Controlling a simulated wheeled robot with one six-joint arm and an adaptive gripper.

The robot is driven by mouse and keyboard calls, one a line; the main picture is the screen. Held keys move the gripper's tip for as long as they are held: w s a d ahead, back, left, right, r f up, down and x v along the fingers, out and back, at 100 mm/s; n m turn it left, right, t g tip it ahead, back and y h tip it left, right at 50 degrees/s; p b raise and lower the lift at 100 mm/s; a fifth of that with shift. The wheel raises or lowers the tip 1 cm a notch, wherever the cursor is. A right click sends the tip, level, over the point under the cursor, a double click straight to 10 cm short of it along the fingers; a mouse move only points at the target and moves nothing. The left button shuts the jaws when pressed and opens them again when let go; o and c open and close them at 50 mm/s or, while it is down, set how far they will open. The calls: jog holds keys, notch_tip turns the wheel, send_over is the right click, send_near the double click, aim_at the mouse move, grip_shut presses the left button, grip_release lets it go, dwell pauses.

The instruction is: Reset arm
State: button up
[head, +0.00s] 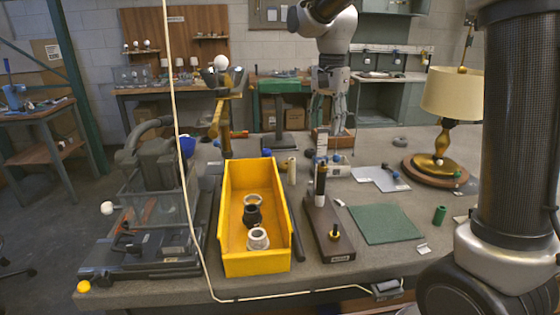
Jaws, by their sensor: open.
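My gripper (328,126) hangs at the upper middle of the head view, fingers pointing down. It is open, and I see nothing held between its fingers. Below it, a dark wooden block (318,232) bears an upright black and tan post (320,185) and a small brass piece (335,232). I cannot tell the exact gap between the fingertips and the things behind the post. A yellow bin (232,264) stands to the left with a few ring-like sockets (253,216), one dark and the others pale.
A lamp (455,93) with a cream shade stands at the right. A green mat (384,224) lies clear in front of it. A dark machine (150,200) fills the left side. A pale cord (182,165) hangs down and runs along the table's front edge.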

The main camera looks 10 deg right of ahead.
jog(key=s+d+n+t, duration=0.2)
jog(key=s+d+n, duration=0.2)
jog(key=s, duration=0.9)
jog(key=s+d+n+t, duration=0.2)
jog(key=s+d+n, duration=0.3)
jog(key=s+d, duration=0.5)
jog(key=s, duration=0.3)
jog(key=shift+s+d+f, duration=0.2)
jog(key=shift+s+d, duration=0.05)
jog(key=shift+d, duration=0.1)
dwell(0.7)
